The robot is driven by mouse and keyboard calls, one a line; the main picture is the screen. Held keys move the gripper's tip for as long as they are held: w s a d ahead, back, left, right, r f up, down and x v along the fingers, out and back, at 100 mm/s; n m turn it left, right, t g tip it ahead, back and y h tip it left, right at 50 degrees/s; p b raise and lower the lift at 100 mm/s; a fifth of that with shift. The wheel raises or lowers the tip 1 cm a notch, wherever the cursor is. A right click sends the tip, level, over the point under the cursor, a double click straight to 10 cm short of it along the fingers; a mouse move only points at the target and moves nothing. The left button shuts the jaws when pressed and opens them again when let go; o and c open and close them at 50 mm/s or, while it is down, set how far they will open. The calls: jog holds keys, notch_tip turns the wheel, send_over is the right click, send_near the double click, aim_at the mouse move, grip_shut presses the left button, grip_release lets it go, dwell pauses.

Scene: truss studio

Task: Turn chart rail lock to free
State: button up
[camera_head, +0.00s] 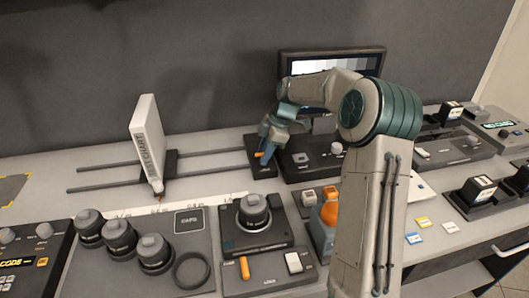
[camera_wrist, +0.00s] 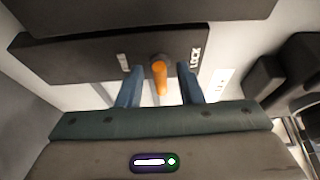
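The chart rail lock is a small orange lever (camera_wrist: 159,80) on a dark block (camera_wrist: 90,54). In the wrist view "LOCK" is printed to its right; the small label to its left is too blurred to read. The lever points down in that view, between the two labels. My gripper (camera_wrist: 158,90) has its two blue fingers apart, one on each side of the lever, with gaps visible. In the head view the lever (camera_head: 260,154) shows at the right end of the rails (camera_head: 215,152), just below my gripper (camera_head: 267,145).
A white chart panel (camera_head: 148,135) stands on the rails at the left. A monitor (camera_head: 332,62) is behind my arm. A second orange lever (camera_head: 244,268), knobs (camera_head: 253,211) and a white switch (camera_head: 293,262) are nearer the front. Small dark boxes (camera_head: 478,190) stand on the right.

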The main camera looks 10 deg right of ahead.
jog(key=shift+r, duration=0.1)
jog(key=v, duration=1.3)
jog(key=shift+d+r, duration=0.2)
jog(key=shift+r, duration=0.05)
jog(key=s+a+m+h, duration=0.2)
jog(key=s+a+m, duration=0.2)
jog(key=s+a, duration=0.15)
jog(key=s+f+m+t+h+p, duration=0.1)
jog(key=s+f+m, duration=0.1)
jog(key=s+m, duration=0.5)
jog(key=s+f+m+t+h+p, duration=0.1)
jog(key=s+f+m, duration=0.2)
jog(key=s, duration=1.7)
jog(key=m, duration=0.4)
jog(key=shift+a+f+t, duration=0.2)
jog(key=shift+a+t, duration=0.05)
jog(key=shift+t, duration=0.15)
